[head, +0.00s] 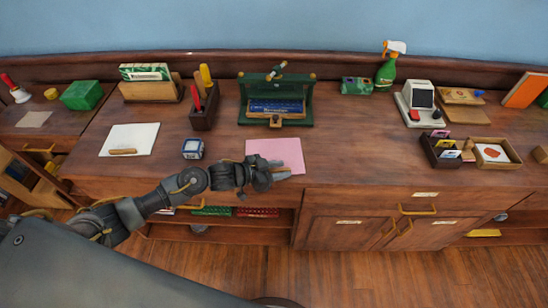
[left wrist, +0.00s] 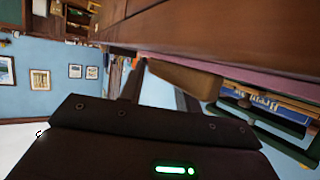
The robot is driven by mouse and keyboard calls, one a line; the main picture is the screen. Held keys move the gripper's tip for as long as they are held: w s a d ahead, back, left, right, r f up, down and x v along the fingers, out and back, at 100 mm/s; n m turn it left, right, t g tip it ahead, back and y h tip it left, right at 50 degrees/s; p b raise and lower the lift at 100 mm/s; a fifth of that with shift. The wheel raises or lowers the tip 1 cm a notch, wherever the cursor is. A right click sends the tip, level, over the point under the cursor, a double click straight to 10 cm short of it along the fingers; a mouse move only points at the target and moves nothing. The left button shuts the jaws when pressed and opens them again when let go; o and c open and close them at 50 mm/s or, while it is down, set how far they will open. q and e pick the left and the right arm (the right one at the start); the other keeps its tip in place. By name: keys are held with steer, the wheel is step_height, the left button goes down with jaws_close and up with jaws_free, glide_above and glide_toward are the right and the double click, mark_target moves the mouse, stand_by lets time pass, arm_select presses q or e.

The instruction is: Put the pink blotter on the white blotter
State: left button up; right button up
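The pink blotter (head: 275,152) is a flat pink sheet on the desk top, at its front edge. The white blotter (head: 137,134) lies flat to its left, with a wooden grip strip (head: 123,152) near its front edge. My left gripper (head: 274,174) is at the near edge of the pink blotter. In the left wrist view its fingers (left wrist: 158,85) are apart, with a wooden block (left wrist: 187,78) at their tips, against the pink sheet (left wrist: 205,69). The block hides part of one finger; contact is unclear. My right gripper is out of view.
A blue-white cube (head: 193,148) stands between the blotters. Behind are a pen holder (head: 203,115) and a green stand (head: 303,115). Wooden trays (head: 508,161) sit at the right. The desk right of the pink blotter is clear.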

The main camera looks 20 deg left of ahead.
arm_select(q)
jaws_close()
steer(key=shift+r, duration=0.5)
steer(key=s+d+r+b, duration=0.1)
steer(key=s+d+r, duration=0.4)
steer(key=d+r, duration=0.7)
steer(key=shift+s+d, duration=0.2)
steer(key=shift+d, duration=0.3)
